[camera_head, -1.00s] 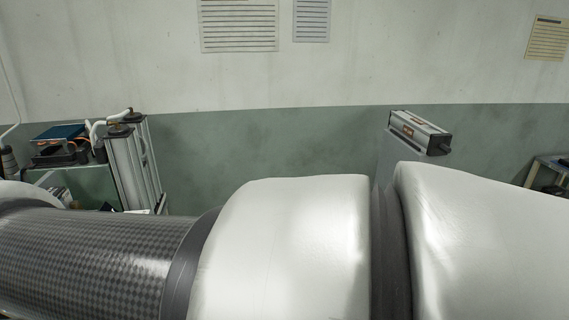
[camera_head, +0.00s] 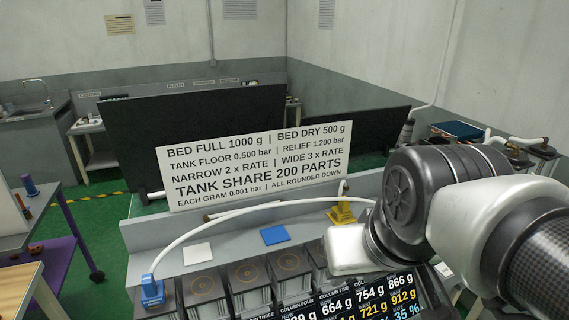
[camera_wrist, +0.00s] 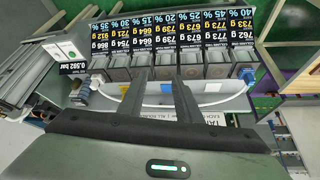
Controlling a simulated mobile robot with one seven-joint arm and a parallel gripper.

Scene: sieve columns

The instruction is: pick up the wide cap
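I cannot tell which thing is the wide cap. In the head view a yellow stepped piece (camera_head: 342,214) stands on the bench beside my arm. A blue fitting (camera_head: 152,291) sits at the near left end of the white hose, and a blue fitting (camera_wrist: 248,76) also shows in the wrist view. A white square (camera_head: 197,253) and a blue square (camera_head: 275,236) lie flat on the bench. My gripper (camera_wrist: 159,82) shows in the wrist view with its two fingers apart and nothing between them, in front of the columns.
Grey columns (camera_head: 250,272) with ringed tops stand in a row, with gram displays (camera_head: 370,292) in front. A text sign (camera_head: 255,165) stands behind. A purple cart (camera_head: 60,250) is at left.

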